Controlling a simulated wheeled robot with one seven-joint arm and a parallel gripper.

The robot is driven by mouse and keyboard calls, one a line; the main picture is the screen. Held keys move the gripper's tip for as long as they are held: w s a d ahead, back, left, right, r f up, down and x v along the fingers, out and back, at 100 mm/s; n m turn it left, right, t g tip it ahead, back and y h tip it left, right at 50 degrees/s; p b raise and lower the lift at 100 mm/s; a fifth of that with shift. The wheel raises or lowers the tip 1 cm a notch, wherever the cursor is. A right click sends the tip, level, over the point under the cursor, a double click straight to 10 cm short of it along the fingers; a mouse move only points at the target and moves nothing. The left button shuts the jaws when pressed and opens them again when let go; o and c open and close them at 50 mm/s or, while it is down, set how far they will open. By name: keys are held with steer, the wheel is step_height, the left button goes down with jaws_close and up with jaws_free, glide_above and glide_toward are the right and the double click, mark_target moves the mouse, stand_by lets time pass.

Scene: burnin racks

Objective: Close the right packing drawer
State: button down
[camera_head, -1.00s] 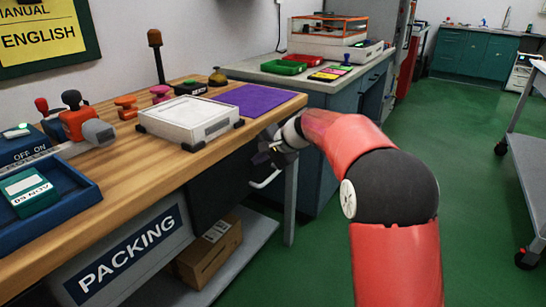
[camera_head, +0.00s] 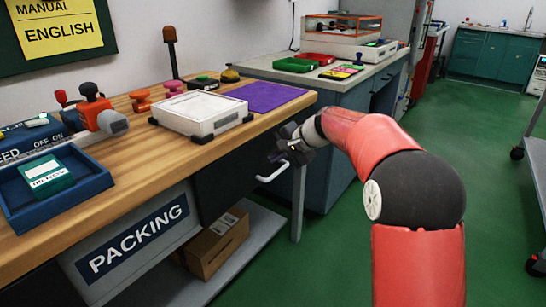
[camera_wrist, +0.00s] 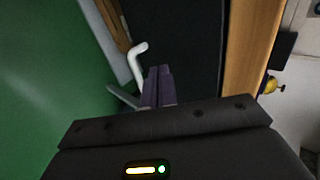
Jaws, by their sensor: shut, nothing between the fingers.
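The right packing drawer has a dark front (camera_head: 228,182) under the wooden bench top, to the right of the PACKING panel. Its white bar handle (camera_head: 272,174) is at its right end. I cannot tell how far the drawer stands open. My gripper (camera_head: 281,155) is just above the handle, by the bench's right corner. In the wrist view the dark drawer face (camera_wrist: 178,40) lies ahead of my gripper (camera_wrist: 158,72), whose fingers are together and empty. The white handle (camera_wrist: 137,60) is just left of the fingertips; I cannot tell whether they touch.
The wooden bench (camera_head: 110,189) carries a white tray (camera_head: 200,113), a purple mat (camera_head: 264,96) and a blue tray (camera_head: 60,206). A cardboard box (camera_head: 217,243) sits on the lower shelf. A bench leg (camera_head: 299,205) stands beside the handle.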

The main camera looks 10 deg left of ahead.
steer(key=v, duration=1)
steer(key=s+d+n+h, duration=0.2)
steer(key=s+d, duration=0.2)
steer(key=s, duration=0.6)
steer(key=s+d+n+h, duration=0.15)
steer(key=s+d, duration=0.35)
steer(key=s, duration=0.5)
steer(key=s+d+f+n+h, duration=0.1)
steer(key=s+d+f+h, duration=0.1)
steer(key=s, duration=0.6)
steer(key=s+d+f+n+h, duration=0.1)
steer(key=s+d+f+h, duration=0.1)
steer(key=s+d+f, duration=0.2)
steer(key=s+f, duration=0.2)
steer(key=s, duration=0.2)
steer(key=shift+d+f+t+h, duration=0.3)
steer(key=shift+d+t+h, duration=0.05)
steer(key=shift+t, duration=0.05)
steer(key=shift+a+n, duration=0.1)
steer(key=shift+n, duration=0.15)
